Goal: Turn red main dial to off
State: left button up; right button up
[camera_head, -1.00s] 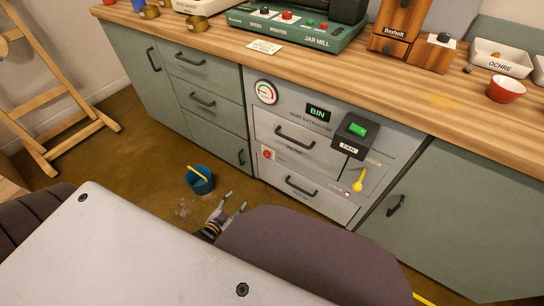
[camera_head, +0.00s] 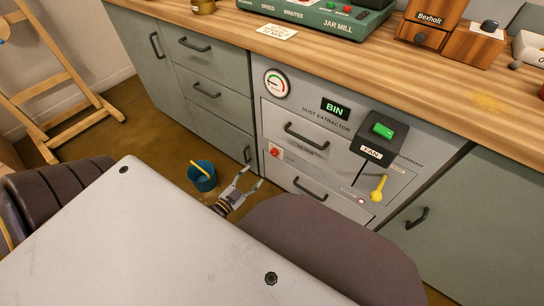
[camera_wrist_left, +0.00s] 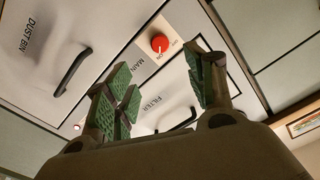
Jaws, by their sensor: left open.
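The red main dial (camera_head: 275,152) sits on the left side of the grey dust extractor front (camera_head: 330,128). In the left wrist view the red dial (camera_wrist_left: 159,43) is on a pale plate beside the word MAIN, beyond my fingertips. My left gripper (camera_head: 250,180) is open and empty, low in front of the extractor, below and left of the dial. In the left wrist view its green-padded fingers (camera_wrist_left: 165,85) are spread, with the dial seen past the gap and apart from them. My right gripper is not in view.
A blue bucket (camera_head: 203,178) stands on the floor left of my gripper. Drawer handles (camera_head: 306,137) stick out of the extractor, with a green-switched FAN box (camera_head: 380,140) and a yellow lever (camera_head: 379,187) at right. The wooden counter (camera_head: 330,60) is above.

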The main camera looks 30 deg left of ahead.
aim_at(273, 154)
pick_arm(q)
jog(key=shift+w, duration=0.15)
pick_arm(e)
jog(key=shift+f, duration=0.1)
pick_arm(q)
jog(key=shift+w+d+b, duration=0.15)
jog(key=shift+w+b, duration=0.7)
jog(key=shift+w, duration=1.4)
jog(key=shift+w+d+b, duration=0.2)
jog(key=shift+w+b, duration=0.6)
jog(key=shift+w, duration=1.4)
jog(key=shift+w+d+b, duration=0.15)
jog(key=shift+w+b, duration=0.7)
jog(key=shift+w, duration=1.4)
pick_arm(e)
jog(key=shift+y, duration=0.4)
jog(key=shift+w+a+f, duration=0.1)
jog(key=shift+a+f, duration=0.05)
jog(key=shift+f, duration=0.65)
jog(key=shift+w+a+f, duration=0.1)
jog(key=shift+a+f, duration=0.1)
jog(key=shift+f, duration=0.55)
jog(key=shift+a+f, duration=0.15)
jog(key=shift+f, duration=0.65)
